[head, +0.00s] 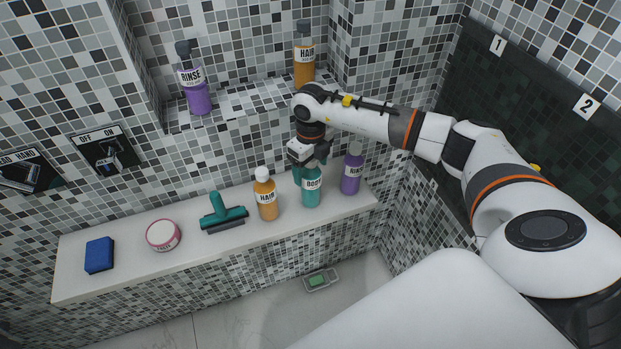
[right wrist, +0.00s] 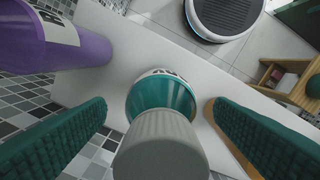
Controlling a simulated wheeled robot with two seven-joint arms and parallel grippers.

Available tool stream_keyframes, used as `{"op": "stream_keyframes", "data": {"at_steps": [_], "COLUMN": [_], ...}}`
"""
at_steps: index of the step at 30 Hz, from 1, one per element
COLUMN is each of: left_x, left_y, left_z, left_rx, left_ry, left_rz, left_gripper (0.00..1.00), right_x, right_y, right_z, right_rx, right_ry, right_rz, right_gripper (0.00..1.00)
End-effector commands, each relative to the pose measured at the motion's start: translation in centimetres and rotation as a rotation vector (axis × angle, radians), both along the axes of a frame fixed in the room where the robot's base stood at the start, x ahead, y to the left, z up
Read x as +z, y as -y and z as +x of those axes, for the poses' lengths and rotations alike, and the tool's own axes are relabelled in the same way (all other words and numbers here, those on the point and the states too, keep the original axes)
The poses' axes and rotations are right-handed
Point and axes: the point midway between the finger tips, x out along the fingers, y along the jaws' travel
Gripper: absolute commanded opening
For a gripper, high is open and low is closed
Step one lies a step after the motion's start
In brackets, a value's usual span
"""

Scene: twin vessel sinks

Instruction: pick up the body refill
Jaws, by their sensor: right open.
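The body refill (head: 312,194) is a teal bottle with a white BODY label, standing upright on the white ledge between an orange and a purple bottle. My right gripper (head: 309,167) is over its top, open, with teal-padded fingers. In the right wrist view the body refill (right wrist: 160,97) shows its grey cap toward the camera. It lies between the spread fingers of my right gripper (right wrist: 157,108), with visible gaps on both sides. In the head view the gripper hides the cap. My left gripper is not in view.
The orange HAIR bottle (head: 266,196) and purple RINSE bottle (head: 351,172) stand close on either side. A teal squeegee (head: 223,218), round tin (head: 162,235) and blue sponge (head: 99,255) lie farther left on the ledge (head: 75,285). Pump bottles stand in the niche above.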

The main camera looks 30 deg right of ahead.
Motion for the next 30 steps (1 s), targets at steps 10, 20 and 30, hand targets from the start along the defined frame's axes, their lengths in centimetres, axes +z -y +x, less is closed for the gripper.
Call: {"op": "stream_keyframes", "data": {"at_steps": [10,20,30], "left_x": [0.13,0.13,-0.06], "left_y": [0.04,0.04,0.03], "left_z": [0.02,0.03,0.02], "left_rx": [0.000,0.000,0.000], "left_ry": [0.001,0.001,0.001], "left_rz": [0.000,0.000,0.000], "left_gripper": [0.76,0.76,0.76], "right_x": [-0.58,-0.53,-0.15], "right_y": [-0.02,-0.02,-0.01], "right_z": [-0.02,-0.01,0.10], "right_rx": [0.001,0.001,0.001], "right_ry": [0.000,0.001,0.005], "right_rz": [0.000,0.000,0.001], "right_gripper": [0.69,0.15,0.03]}}
